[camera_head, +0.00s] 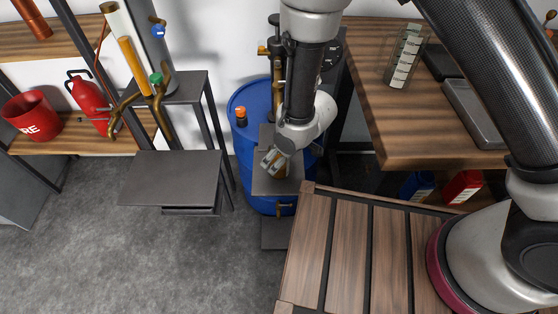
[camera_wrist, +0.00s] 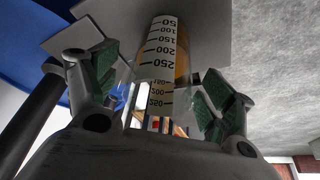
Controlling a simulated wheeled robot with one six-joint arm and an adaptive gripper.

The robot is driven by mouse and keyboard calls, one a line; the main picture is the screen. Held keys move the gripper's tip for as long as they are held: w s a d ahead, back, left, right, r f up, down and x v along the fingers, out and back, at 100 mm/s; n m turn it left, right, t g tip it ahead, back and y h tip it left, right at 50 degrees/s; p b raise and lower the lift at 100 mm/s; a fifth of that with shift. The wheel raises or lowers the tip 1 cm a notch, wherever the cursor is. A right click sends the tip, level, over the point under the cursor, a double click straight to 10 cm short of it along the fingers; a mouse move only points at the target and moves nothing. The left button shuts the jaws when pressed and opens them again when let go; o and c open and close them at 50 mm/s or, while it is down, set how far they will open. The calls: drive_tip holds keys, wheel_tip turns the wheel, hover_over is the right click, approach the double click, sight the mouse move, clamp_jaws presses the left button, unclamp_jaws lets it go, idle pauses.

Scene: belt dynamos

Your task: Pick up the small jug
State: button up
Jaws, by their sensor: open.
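The small jug (camera_wrist: 160,48), a clear vessel with a white scale marked 50 to 250 and orange-brown content, stands on a grey plate (camera_wrist: 210,35) in the wrist view. My gripper (camera_wrist: 160,85) is open, with one green-padded finger on each side of the jug's near part. I cannot tell whether either pad touches it. In the head view my gripper (camera_head: 272,160) is low over a small grey platform (camera_head: 262,185) in front of a blue barrel (camera_head: 245,105). The jug there is mostly hidden by my gripper.
A clear graduated container (camera_head: 404,58) stands on the wooden table (camera_head: 440,145) at right, beside grey trays (camera_head: 474,112). An empty grey stand (camera_head: 172,178) is at left. A red bucket (camera_head: 32,116) and a red extinguisher (camera_head: 90,105) are on a shelf. A slatted wooden surface (camera_head: 340,240) lies in front.

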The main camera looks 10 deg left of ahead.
drive_tip(key=shift+w+a+f, duration=0.1)
drive_tip(key=shift+a+f, duration=0.15)
drive_tip(key=shift+f, duration=0.4)
drive_tip(key=c, duration=1.5)
drive_tip(key=shift+o, duration=0.2)
drive_tip(key=shift+r, duration=0.2)
